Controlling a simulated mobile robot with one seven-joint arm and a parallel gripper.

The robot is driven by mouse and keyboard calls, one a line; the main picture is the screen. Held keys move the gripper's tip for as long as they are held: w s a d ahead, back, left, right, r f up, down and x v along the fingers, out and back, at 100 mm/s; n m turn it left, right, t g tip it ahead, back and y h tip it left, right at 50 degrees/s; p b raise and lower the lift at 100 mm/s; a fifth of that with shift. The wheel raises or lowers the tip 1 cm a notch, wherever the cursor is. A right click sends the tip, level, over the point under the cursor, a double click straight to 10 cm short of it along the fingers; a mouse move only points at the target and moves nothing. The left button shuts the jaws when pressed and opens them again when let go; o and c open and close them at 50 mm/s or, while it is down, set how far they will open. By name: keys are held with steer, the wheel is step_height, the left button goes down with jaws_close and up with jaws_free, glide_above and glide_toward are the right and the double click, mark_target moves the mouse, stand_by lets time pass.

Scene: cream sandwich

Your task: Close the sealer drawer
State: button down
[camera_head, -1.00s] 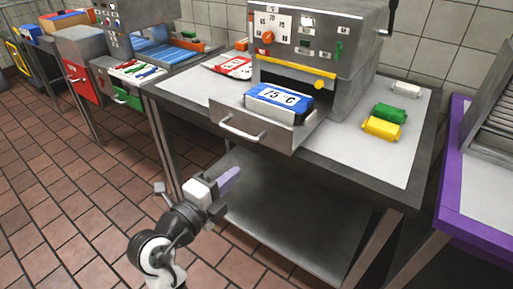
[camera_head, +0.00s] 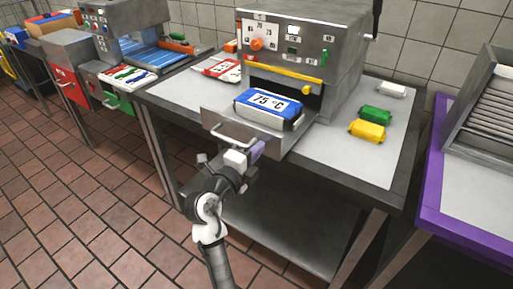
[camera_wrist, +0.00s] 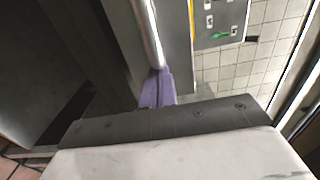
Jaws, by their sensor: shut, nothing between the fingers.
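The sealer (camera_head: 300,50) is a grey metal machine on the table, with a dial panel and a yellow bar. Its drawer (camera_head: 268,138) is pulled out at the front, with a metal bar handle (camera_head: 232,136). A blue package (camera_head: 268,108) labelled "75 °C" lies in the drawer. My gripper (camera_head: 257,150), with purple fingers, is shut and empty, just below and right of the handle at the drawer front. In the wrist view the purple fingertips (camera_wrist: 157,88) are close to the handle bar (camera_wrist: 148,35); I cannot tell if they touch.
Green (camera_head: 376,115), yellow (camera_head: 367,131) and white (camera_head: 392,90) packages lie on the table's right side. A red and white packet (camera_head: 217,68) lies left of the sealer. A purple-edged table (camera_head: 430,200) stands at right. Floor is free at left.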

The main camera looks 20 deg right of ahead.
stand_by(0.3)
steer(key=b+x, duration=1.1)
steer(key=x, duration=1.3)
steer(key=shift+w+d, duration=0.1)
steer(key=shift+w, duration=0.1)
steer(key=shift+w+d+r, duration=0.1)
steer(key=shift+w+d, duration=0.2)
steer(key=shift+d, duration=0.05)
steer(key=shift+r, duration=0.25)
steer(key=shift+s, duration=0.1)
